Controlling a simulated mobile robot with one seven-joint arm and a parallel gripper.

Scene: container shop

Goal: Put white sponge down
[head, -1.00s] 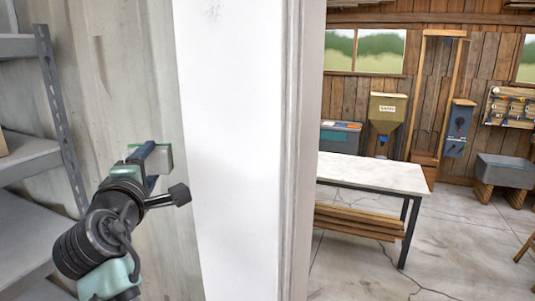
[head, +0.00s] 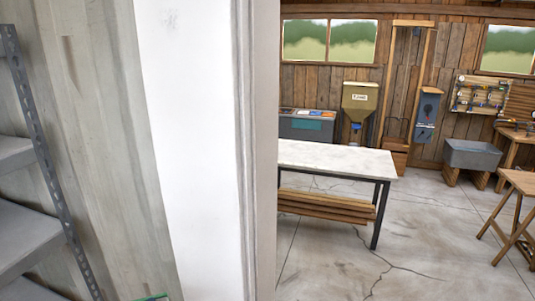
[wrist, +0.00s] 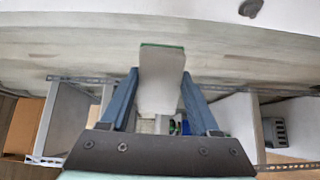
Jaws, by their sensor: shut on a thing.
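In the wrist view, my gripper (wrist: 160,98) is shut on the white sponge (wrist: 161,82), a pale block with a green far edge. The two blue fingers press its sides. The sponge is held in the air, with shelving below it. In the head view only a sliver of the sponge's green edge (head: 153,297) shows at the bottom, and the rest of it and my gripper are out of the picture.
Grey metal shelving (head: 30,235) stands at the left. A white door post (head: 200,150) rises close in front.

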